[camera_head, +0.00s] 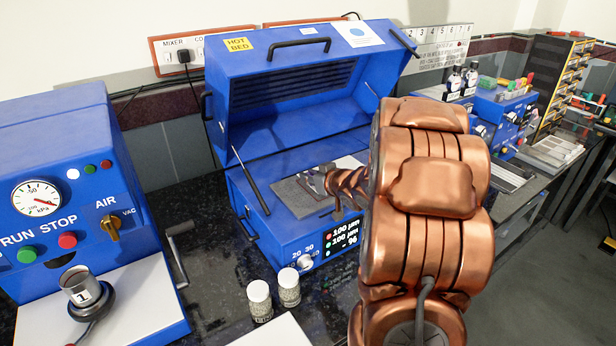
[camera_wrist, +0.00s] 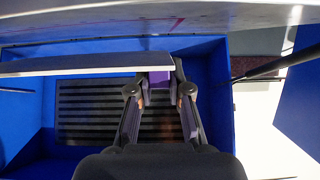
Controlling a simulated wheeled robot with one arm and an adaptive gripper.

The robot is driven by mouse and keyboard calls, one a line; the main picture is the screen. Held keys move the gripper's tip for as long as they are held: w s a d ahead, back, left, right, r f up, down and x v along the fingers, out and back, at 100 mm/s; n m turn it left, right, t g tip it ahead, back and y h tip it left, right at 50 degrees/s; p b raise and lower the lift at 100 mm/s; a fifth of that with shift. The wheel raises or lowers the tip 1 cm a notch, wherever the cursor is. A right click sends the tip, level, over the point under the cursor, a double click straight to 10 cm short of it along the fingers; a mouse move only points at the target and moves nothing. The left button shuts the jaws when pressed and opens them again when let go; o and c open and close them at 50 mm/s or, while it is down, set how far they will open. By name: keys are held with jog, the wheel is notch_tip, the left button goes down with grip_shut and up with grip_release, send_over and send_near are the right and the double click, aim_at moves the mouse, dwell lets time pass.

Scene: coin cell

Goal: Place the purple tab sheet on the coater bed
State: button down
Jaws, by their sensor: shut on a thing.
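The coater is the blue machine with the raised lid marked HOT BED (camera_head: 300,85). Its flat grey bed (camera_head: 293,197) shows beneath the lid, partly hidden by my arm. In the wrist view my gripper (camera_wrist: 159,92) is shut on the purple tab (camera_wrist: 158,79) of a thin grey sheet (camera_wrist: 75,64), seen nearly edge-on and stretching left from the fingers. In the head view my copper arm reaches over the right side of the bed and hides most of the gripper and sheet. I cannot tell whether the sheet touches the bed.
The open lid's slotted panel (camera_wrist: 95,105) lies behind the fingers in the wrist view. A lid strut (camera_head: 250,180) rises at the bed's left. Two jars (camera_head: 274,293) stand before the coater. A blue vacuum machine (camera_head: 60,200) is at left. Bottles (camera_head: 462,80) stand behind, at right.

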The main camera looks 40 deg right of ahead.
jog(key=shift+f, duration=0.25)
jog(key=c, duration=1.1)
grip_release()
jog(key=shift+s+a+f, duration=0.1)
jog(key=shift+f, duration=0.15)
jog(key=shift+r, duration=0.3)
jog(key=r+v, duration=0.1)
jog(key=v, duration=1.1)
